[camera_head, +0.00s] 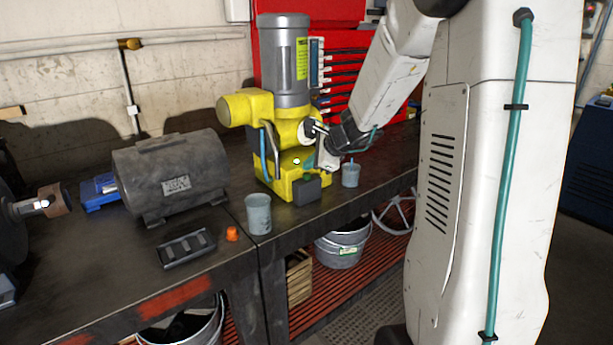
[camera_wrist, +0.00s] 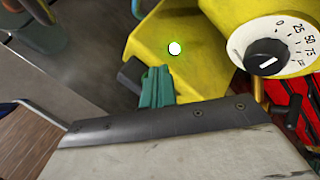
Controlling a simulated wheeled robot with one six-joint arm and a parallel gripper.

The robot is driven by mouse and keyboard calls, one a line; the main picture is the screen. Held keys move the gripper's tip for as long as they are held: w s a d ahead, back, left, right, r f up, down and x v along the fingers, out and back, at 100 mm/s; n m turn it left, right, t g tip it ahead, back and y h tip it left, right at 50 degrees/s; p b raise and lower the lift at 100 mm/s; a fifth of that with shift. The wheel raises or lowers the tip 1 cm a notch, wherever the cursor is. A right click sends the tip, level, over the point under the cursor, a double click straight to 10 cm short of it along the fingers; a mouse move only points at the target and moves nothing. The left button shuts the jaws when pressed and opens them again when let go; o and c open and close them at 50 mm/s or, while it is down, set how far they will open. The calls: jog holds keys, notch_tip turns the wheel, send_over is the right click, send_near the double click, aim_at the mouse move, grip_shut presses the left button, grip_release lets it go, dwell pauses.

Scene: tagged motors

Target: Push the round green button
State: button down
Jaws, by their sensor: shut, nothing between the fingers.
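The round button (camera_wrist: 175,48) shows as a bright white disc with a green rim on the sloped yellow base of the machine (camera_head: 278,110). In the head view the button (camera_head: 296,161) is a small white spot on the front of that base. My gripper (camera_wrist: 157,72) has teal fingers, closed together with nothing between them. In the wrist view the fingertips lie just below and left of the button, and I cannot tell whether they touch the base. In the head view my gripper (camera_head: 309,164) is just right of the button. The button is not covered.
A dial (camera_wrist: 268,47) with numbers sits right of the button. A dark box (camera_head: 307,189) stands before the base, with grey cups (camera_head: 258,215) (camera_head: 351,175) on either side. A dark motor (camera_head: 170,175) and an orange piece (camera_head: 232,234) are on the bench left.

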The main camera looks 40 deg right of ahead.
jog(key=shift+f, duration=0.45)
jog(key=shift+f, duration=0.1)
dwell(0.4)
